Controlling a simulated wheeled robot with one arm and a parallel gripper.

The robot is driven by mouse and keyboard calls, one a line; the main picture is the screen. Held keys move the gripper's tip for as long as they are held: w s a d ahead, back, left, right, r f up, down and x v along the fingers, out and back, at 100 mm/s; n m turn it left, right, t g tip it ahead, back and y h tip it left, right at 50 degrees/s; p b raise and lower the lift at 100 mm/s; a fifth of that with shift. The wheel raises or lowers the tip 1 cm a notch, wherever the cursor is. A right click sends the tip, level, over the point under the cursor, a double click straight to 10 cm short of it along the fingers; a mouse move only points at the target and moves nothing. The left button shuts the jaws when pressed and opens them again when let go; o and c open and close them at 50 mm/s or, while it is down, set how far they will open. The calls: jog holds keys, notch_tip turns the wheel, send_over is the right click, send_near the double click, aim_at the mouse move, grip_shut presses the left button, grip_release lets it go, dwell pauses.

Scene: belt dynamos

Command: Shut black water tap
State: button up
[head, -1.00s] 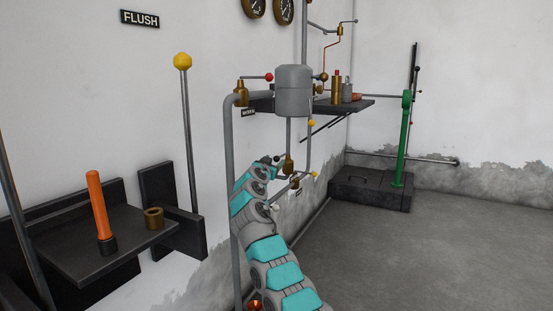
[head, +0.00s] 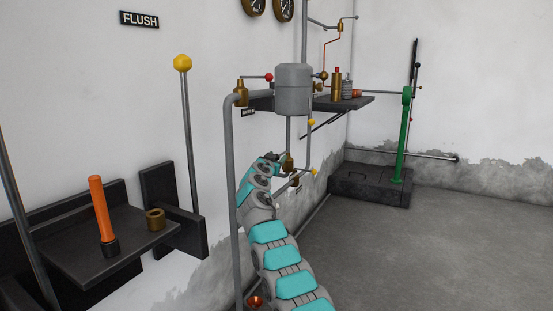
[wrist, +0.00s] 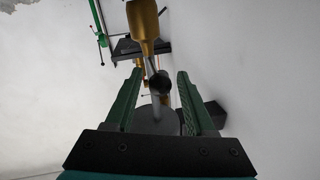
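The black water tap shows in the wrist view as a round black knob (wrist: 159,82) on a lever, close to a brass body (wrist: 143,22). In the head view a brass fitting (head: 289,164) sits on the pipe below the grey tank, just beyond the end of my arm. My gripper (wrist: 160,74) is open, with green fingers on either side of the black knob in the picture. I cannot tell whether a finger touches it. In the head view my wrist mostly hides the gripper and the tap handle.
A vertical grey pipe (head: 230,190) stands left of the arm. The floor (head: 420,250) at right is clear.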

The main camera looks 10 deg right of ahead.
grip_shut()
dwell(1.2)
